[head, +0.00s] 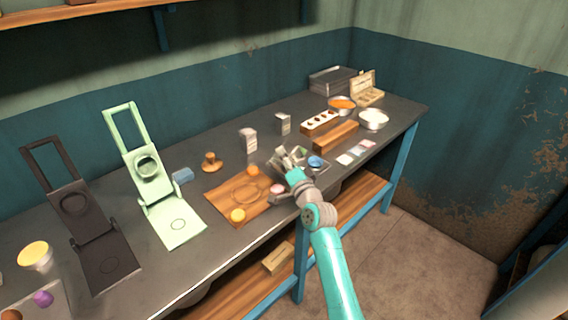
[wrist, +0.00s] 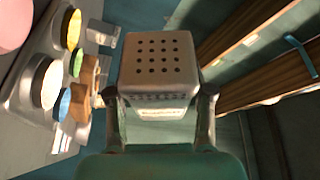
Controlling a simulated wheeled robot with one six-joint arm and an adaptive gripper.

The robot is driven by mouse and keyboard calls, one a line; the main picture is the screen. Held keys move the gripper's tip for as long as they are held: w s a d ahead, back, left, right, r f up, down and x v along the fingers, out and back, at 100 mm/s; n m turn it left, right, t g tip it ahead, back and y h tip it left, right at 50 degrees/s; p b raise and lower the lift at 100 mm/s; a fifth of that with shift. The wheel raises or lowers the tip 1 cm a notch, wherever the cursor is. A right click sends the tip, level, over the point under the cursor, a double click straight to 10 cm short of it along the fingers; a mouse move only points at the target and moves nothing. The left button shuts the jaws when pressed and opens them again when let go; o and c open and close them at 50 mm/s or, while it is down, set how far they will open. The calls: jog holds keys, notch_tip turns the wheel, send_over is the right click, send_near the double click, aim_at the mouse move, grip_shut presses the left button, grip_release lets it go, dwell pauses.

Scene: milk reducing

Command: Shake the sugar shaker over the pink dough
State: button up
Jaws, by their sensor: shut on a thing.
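My gripper (head: 288,158) is shut on a pale box-shaped shaker (wrist: 157,62), whose top with several small holes faces the wrist camera. The fingers grip its two sides. In the head view the gripper is above the bench near the coloured bowls, and I cannot make out the held shaker clearly there. A small pink piece (head: 277,188), which looks like the pink dough, is at the right edge of the wooden board (head: 222,201), just left of my gripper. A pink rounded shape (wrist: 14,22) is cut off at the top left of the wrist view. No falling sugar is visible.
Two pale containers (head: 248,140) (head: 283,124) stand behind the board. A green press (head: 160,190) and a dark press (head: 90,225) stand left.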

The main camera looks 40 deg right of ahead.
aim_at(285, 144)
dwell(1.8)
notch_tip(285, 144, up, 5)
jog(key=shift+r, duration=0.1)
jog(key=r+m+g, duration=0.1)
jog(key=m, duration=0.1)
jog(key=d+r+m, duration=0.1)
jog(key=m, duration=0.1)
jog(key=m+g, duration=0.1)
jog(key=m, duration=0.1)
jog(key=shift+d+r+g, duration=0.15)
jog(key=shift+r+g, duration=0.15)
jog(key=shift+r, duration=0.1)
jog(key=r+m+y, duration=0.1)
jog(key=m, duration=0.1)
jog(key=d+r+m+g+y, duration=0.1)
jog(key=m, duration=0.2)
jog(key=shift+r+g, duration=0.3)
jog(key=r+m+y, duration=0.1)
jog(key=m, duration=0.1)
jog(key=d+r+m+y, duration=0.1)
jog(key=m+y, duration=0.1)
jog(key=shift+d+r+m+g, duration=0.2)
jog(key=shift+r+m+g, duration=0.1)
jog(key=shift+g, duration=0.1)
jog(key=r+m+y, duration=0.1)
jog(key=m+y, duration=0.1)
jog(key=m, duration=0.1)
jog(key=shift+d+r, duration=0.3)
jog(key=shift+r, duration=0.1)
jog(key=shift+w, duration=0.15)
